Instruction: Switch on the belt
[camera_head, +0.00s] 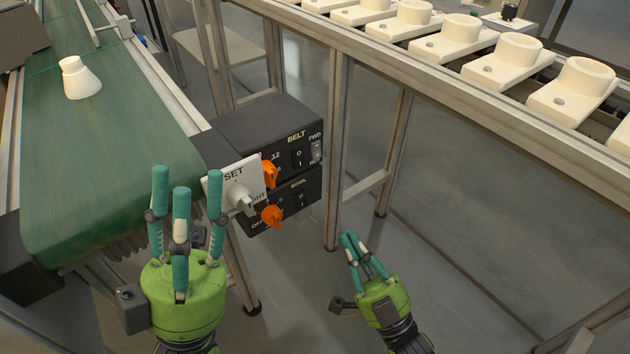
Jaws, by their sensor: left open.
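The green conveyor belt (105,130) runs along the left. A dark control box (262,120) labelled BELT is beside its near end, with an orange knob (269,173), a black 0/1 switch (297,157) and a FWD switch (316,150). The switch positions are too small to tell. My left gripper (187,178) is open and empty, fingers upward in the picture, left of the box and apparently in front of the belt's near end. My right gripper (356,240) is low, right of and below the box, its fingers close together; nothing shows in it.
A second dark box with an orange knob (272,215) is below the first. A white panel (232,182) marked SET with a pale knob partly covers their left side. A white bulb-like piece (80,80) stands on the belt. A rack of white sockets (583,80) is at upper right.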

